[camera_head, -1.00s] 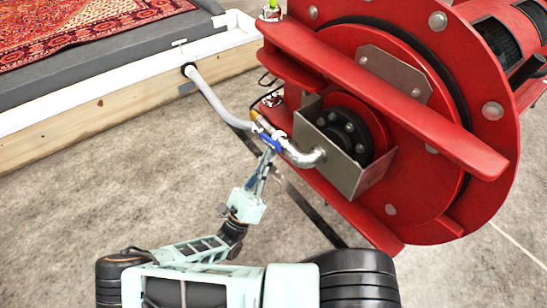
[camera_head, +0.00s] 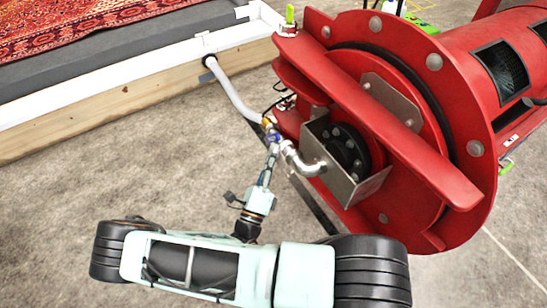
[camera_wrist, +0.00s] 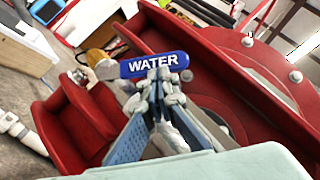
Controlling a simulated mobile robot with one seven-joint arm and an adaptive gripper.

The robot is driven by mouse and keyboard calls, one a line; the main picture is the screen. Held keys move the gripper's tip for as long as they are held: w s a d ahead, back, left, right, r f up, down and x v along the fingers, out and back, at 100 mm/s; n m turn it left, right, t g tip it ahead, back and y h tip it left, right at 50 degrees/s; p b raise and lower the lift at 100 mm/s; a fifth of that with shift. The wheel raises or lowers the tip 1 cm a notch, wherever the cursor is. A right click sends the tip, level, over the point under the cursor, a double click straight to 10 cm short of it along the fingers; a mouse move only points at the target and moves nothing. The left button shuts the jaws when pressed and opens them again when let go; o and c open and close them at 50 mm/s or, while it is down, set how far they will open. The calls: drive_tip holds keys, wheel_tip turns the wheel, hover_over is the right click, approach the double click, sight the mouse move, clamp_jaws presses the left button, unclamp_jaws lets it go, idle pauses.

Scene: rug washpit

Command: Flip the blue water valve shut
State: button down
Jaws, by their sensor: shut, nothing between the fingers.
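The blue valve handle (camera_wrist: 140,66), marked WATER, lies across the wrist view, with a brass fitting (camera_wrist: 100,62) at its left end. In the head view the blue handle (camera_head: 274,136) is small, between a brass fitting (camera_head: 267,122) and a silver elbow pipe (camera_head: 303,163). My gripper (camera_wrist: 158,78) is shut and empty. Its fingertips are at the handle's lower edge in the wrist view, right of the handle's middle; I cannot tell if they touch. In the head view my gripper (camera_head: 273,148) reaches up to the valve from below.
The red drum machine (camera_head: 400,130) fills the right, with a metal bracket (camera_head: 340,175) beside the elbow pipe. A grey hose (camera_head: 232,92) runs to the white-edged wooden pit wall (camera_head: 120,110). A patterned rug (camera_head: 70,20) lies behind. The concrete floor (camera_head: 60,220) at left is clear.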

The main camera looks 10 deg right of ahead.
sight(276, 139)
drive_tip(key=r+n+p, duration=0.1)
drive_tip(key=r+n+y+p, duration=0.1)
drive_tip(key=shift+w+a+r+g+y+p, duration=0.1)
drive_tip(key=shift+w+r+g+y+p, duration=0.1)
drive_tip(key=shift+w+g+y+p, duration=0.15)
drive_tip(key=n+p, duration=0.1)
drive_tip(key=w+r+n+g+y+p, duration=0.1)
drive_tip(key=p, duration=0.1)
drive_tip(key=shift+w+a, duration=0.1)
drive_tip(key=shift+a, duration=0.1)
drive_tip(key=shift+w+a+r+n+g+y+p, duration=0.15)
drive_tip(key=shift+w+n+g+y+p, duration=0.2)
drive_tip(key=shift+n+g+p, duration=0.25)
drive_tip(key=shift+w+a+p, duration=0.15)
drive_tip(key=shift+w+p, duration=0.3)
drive_tip(key=shift+s+d, duration=0.2)
drive_tip(key=shift+s, duration=0.35)
drive_tip(key=s, duration=0.4)
drive_tip(key=shift+d, duration=0.15)
drive_tip(key=b+v, duration=0.1)
drive_tip(key=v, duration=0.7)
drive_tip(key=shift+s, duration=0.25)
